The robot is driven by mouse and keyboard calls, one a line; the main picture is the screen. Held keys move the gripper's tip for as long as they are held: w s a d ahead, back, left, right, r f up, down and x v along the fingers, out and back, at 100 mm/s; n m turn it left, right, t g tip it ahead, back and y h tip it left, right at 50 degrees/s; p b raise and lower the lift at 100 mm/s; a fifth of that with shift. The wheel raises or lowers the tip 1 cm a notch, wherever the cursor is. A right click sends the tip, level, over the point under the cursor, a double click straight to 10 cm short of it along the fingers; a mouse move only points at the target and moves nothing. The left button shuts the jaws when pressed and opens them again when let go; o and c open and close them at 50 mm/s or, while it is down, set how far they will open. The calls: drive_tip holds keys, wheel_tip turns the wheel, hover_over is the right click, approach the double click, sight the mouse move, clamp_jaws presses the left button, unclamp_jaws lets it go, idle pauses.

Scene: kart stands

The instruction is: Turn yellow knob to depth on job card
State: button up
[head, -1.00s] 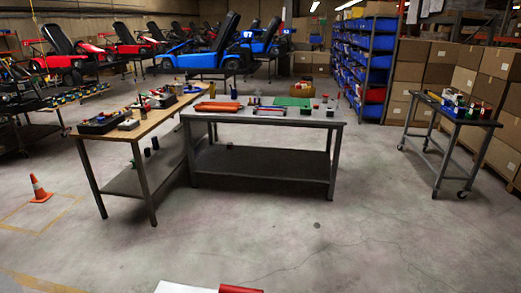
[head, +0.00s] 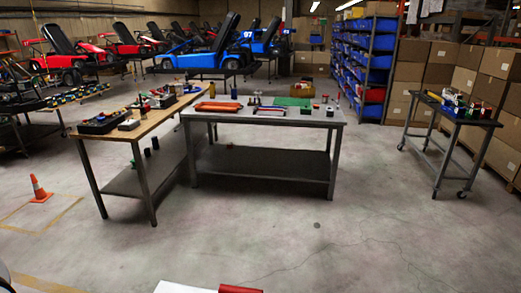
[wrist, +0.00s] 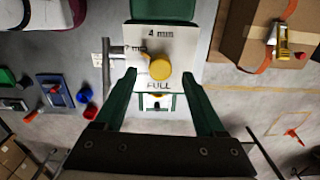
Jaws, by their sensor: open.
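In the wrist view, a yellow knob (wrist: 160,69) sits on a white plate (wrist: 188,52) marked "4 mm" above the knob, "7 mm" at its upper left and "FULL" below it. My gripper (wrist: 159,74) is open, with its green fingers on either side of the knob in the picture. I cannot tell whether they touch it or how far off it is. I cannot make out the knob's setting. No job card can be made out in either view. The head view does not show my gripper.
In the wrist view, a grey metal bar (wrist: 106,66) stands left of the plate. Blue and red items lie further left, and a brown box top (wrist: 252,30) is at right. In the head view, a grey bench (head: 265,114), an orange cone (head: 40,190) and a wheeled cart (head: 456,111) border open floor.

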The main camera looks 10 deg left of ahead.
wheel_tip(320, 180, up, 13)
drive_tip(key=w+d+f+m, duration=0.1)
drive_tip(key=w+d+f, duration=0.4)
drive_tip(key=d, duration=0.5)
drive_tip(key=w+d+f+m, duration=0.1)
drive_tip(key=w+d+f, duration=0.4)
drive_tip(key=d, duration=0.4)
drive_tip(key=s+d+f+m+y, duration=0.1)
drive_tip(key=s+d+f+m, duration=0.2)
drive_tip(key=s+d+f, duration=0.3)
drive_tip(key=d+f, duration=0.3)
drive_tip(key=f, duration=0.3)
drive_tip(key=shift+s+d+f+y, duration=0.2)
drive_tip(key=shift+s+d+y, duration=0.1)
drive_tip(key=shift+y, duration=0.1)
